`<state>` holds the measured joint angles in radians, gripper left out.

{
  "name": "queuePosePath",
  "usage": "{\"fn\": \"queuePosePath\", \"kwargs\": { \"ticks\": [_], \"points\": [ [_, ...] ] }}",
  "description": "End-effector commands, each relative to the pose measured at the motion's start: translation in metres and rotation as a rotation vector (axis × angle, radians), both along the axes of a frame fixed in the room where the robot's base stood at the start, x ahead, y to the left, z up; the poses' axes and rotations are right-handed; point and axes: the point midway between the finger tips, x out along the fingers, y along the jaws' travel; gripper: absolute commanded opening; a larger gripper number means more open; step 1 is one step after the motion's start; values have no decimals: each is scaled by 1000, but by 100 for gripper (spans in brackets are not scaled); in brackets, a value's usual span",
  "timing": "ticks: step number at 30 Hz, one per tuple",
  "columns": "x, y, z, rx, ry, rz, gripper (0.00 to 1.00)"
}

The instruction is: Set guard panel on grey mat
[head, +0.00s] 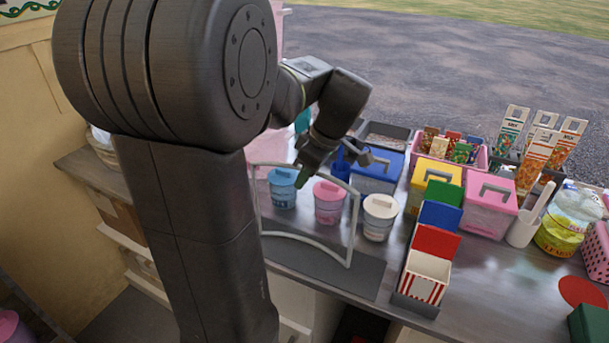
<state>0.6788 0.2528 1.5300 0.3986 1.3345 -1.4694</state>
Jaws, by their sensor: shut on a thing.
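The guard panel (353,225) is a clear, curved sheet with a pale frame, standing upright in the head view. My gripper (303,175) is shut on its top edge. The grey mat (370,284) is a dark flat sheet at the front of the counter, partly hidden by my arm. The panel's lower edge shows over the mat; I cannot tell whether it touches.
Blue (283,190), pink (328,204) and white tubs (379,218) stand behind or beside the panel. A rack of coloured cards with a striped box (425,279) stands right of the mat. Lidded bins (489,207) fill the counter further right.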

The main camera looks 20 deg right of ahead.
Motion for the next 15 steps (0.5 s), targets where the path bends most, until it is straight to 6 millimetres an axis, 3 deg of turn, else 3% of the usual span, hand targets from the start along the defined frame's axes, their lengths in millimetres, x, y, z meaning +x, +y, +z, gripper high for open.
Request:
{"fn": "queuePosePath", "kwargs": {
  "ticks": [1, 2, 5, 15],
  "points": [
    [0, 0, -3, -1, -1, 0, 0],
    [0, 0, -3, 0, 0, 0, 13],
    [0, 0, -2, 0, 0, 0, 32],
    [0, 0, 1, 0, 0, 0, 32]
  ]
}}
